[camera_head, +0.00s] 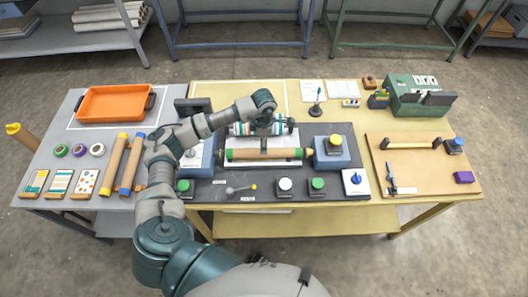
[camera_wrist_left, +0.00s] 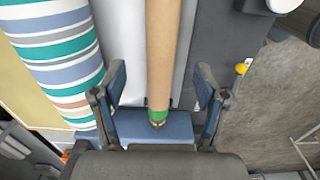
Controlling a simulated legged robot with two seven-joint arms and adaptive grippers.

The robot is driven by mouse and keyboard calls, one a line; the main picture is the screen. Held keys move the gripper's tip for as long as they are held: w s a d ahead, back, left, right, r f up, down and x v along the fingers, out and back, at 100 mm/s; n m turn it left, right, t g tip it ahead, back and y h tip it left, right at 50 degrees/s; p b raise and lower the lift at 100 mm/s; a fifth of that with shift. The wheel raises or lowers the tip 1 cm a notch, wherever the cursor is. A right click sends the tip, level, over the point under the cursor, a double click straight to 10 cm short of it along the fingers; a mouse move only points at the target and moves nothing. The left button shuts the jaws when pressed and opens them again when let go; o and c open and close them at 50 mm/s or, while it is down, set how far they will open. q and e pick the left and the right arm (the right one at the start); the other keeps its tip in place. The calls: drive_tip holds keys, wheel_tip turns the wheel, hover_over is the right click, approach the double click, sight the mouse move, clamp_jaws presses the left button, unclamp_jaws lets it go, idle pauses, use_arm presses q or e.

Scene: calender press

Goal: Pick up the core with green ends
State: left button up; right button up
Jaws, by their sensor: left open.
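The core with green ends (camera_head: 264,154) is a brown tube lying crosswise in the press at the middle of the table. In the left wrist view the core (camera_wrist_left: 162,50) runs up the middle, with one green end (camera_wrist_left: 158,114) near the palm. My left gripper (camera_head: 274,131) is over the press. In the wrist view its open fingers (camera_wrist_left: 160,72) appear on either side of the core, with gaps on both sides. I cannot tell whether the fingertips reach down to the core's height. My right gripper is not in view.
A striped roll (camera_wrist_left: 60,60) lies beside the core on its far side. Blue blocks (camera_head: 332,155) flank the press. A lever with a yellow knob (camera_head: 254,187) and several buttons stand in front. Other brown cores (camera_head: 133,160) and an orange tray (camera_head: 114,103) are on the left table.

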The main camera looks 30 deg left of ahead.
use_arm(q)
drive_tip(key=shift+f, duration=0.9)
drive_tip(key=f, duration=0.3)
drive_tip(key=f+p, duration=0.1)
drive_tip(key=f, duration=0.1)
drive_tip(key=shift+s+a+f, duration=0.15)
drive_tip(key=shift+a+f, duration=0.05)
drive_tip(key=shift+a, duration=0.1)
drive_tip(key=shift+d, duration=0.1)
drive_tip(key=c, duration=1.3)
